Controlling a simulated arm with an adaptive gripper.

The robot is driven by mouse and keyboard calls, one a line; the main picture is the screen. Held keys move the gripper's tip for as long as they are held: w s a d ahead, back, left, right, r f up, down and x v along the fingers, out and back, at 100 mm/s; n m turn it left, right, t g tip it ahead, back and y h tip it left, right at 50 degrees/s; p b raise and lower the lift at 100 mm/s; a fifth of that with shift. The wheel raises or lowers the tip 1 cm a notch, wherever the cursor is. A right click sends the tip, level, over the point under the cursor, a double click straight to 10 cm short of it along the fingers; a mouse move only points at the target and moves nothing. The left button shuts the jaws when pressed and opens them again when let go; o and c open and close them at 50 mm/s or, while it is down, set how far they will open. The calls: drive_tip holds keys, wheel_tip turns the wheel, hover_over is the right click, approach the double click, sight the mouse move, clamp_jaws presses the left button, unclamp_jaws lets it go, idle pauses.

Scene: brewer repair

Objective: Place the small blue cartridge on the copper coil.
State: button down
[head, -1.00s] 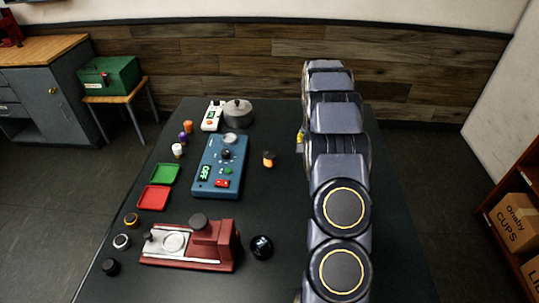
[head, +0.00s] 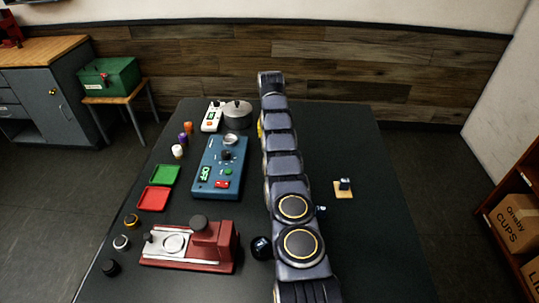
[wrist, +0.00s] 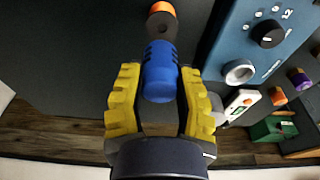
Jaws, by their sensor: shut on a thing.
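The small blue cartridge (wrist: 160,75) is between the two yellow fingers of my gripper (wrist: 155,100) in the wrist view. The gripper is shut on it. A short part with an orange end and a grey-brown body (wrist: 162,28) shows just beyond the cartridge's end; whether they touch is unclear. I cannot tell for sure that this is the copper coil. In the head view only a yellow edge of my gripper (head: 260,128) shows; my arm hides the cartridge and that part. A dark part with a copper-coloured ring (head: 131,219) stands at the table's left edge.
The blue device (head: 220,167) stands left of my arm. A metal pot (head: 237,114) and white meter (head: 212,117) are behind it. Red and green trays (head: 153,198) and a red machine (head: 205,245) stand nearer. A wooden pad (head: 343,194) bears a small part at right; the table around it is clear.

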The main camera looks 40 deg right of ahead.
drive_tip(key=shift+f, duration=2.55)
drive_tip(key=shift+f, duration=0.1)
drive_tip(key=c, duration=0.8)
unclamp_jaws()
